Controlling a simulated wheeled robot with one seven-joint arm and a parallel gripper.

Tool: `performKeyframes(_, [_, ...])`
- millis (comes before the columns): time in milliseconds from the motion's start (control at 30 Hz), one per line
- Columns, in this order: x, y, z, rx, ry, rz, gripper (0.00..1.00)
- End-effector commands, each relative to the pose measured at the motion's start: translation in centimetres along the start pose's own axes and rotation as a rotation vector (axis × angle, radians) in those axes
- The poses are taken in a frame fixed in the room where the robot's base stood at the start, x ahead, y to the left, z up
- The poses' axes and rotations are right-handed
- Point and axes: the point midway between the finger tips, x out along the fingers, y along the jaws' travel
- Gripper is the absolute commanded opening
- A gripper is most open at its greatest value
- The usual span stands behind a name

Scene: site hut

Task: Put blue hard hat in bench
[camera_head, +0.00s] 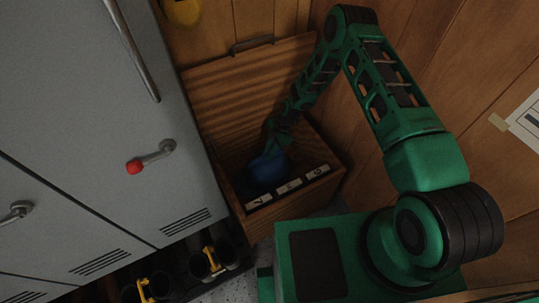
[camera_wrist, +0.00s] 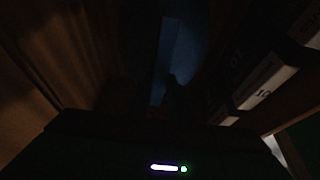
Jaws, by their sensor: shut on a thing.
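The blue hard hat (camera_head: 268,172) is inside the wooden bench (camera_head: 314,192), below the level of its rim, in the head view. The bench lid (camera_head: 247,90) stands open against the wall behind. My gripper (camera_head: 272,148) reaches down into the bench from the upper right and is shut on the hat. In the dark wrist view a dim blue patch of the hat (camera_wrist: 170,65) shows ahead of my gripper (camera_wrist: 165,100). The fingers are hard to make out, and I cannot tell whether the hat touches the bench floor.
A grey locker (camera_head: 80,120) with a red-tipped handle (camera_head: 135,167) stands close to the bench's left. Dark boots with yellow parts (camera_head: 210,260) stand below it. A yellow object (camera_head: 183,12) hangs at the top. White labels (camera_head: 288,187) run along the bench's front edge.

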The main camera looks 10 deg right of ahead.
Motion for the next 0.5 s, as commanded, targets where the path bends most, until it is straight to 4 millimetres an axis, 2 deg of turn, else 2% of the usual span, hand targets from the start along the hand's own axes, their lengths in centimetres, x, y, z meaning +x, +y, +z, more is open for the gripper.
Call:
performKeyframes(33, [0.79,-0.03,0.27,0.001,0.002,-0.001,0.00])
performKeyframes(133, [1.50,0.02,0.57,0.000,0.001,0.000,0.00])
performKeyframes(467, [1.70,0.02,0.68,0.000,0.000,0.000,0.00])
performKeyframes(500, [1.73,0.01,0.72,0.000,0.000,0.000,0.23])
